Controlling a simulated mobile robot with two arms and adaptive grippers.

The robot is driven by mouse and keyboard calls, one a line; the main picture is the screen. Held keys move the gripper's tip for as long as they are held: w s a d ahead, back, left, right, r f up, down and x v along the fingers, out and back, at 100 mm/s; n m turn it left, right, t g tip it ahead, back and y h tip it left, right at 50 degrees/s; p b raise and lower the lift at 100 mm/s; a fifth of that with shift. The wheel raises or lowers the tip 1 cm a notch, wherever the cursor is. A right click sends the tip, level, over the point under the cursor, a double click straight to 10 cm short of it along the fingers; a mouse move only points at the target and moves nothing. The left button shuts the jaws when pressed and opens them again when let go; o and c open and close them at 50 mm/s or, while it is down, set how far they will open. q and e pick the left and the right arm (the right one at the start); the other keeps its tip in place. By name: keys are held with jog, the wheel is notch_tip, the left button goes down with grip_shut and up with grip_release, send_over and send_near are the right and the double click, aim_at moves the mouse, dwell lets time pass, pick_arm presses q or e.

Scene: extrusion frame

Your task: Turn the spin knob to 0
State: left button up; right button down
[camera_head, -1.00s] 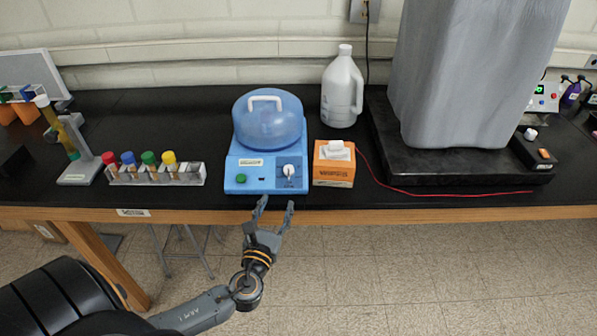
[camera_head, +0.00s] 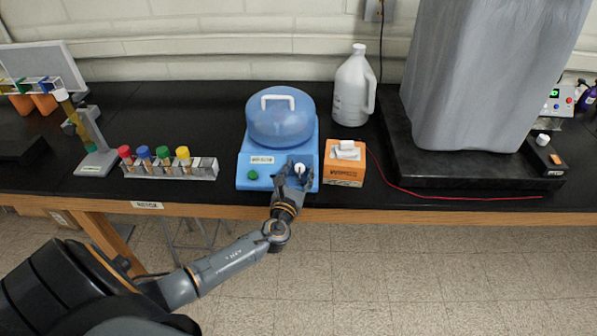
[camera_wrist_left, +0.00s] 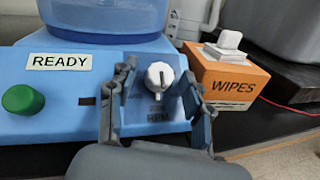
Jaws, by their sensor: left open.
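The blue centrifuge (camera_head: 258,178) stands on the black bench, its domed translucent lid closed under a white handle. The white spin knob (camera_head: 299,169) is on its front right; in the left wrist view the knob (camera_wrist_left: 159,75) has a dark pointer line and the letters RPM below it. My left gripper (camera_head: 294,178) is open, its fingers on either side of the knob; the wrist view shows gaps between the fingers (camera_wrist_left: 160,90) and the knob. My right gripper is not in view.
A green button (camera_wrist_left: 23,99) and a READY label sit left of the knob. An orange wipes box (camera_head: 343,173) stands close on the right. A rack of capped tubes (camera_head: 190,172) is left, a white jug (camera_head: 352,90) behind. The floor in front is clear.

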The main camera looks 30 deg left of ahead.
pick_arm(q)
grip_shut()
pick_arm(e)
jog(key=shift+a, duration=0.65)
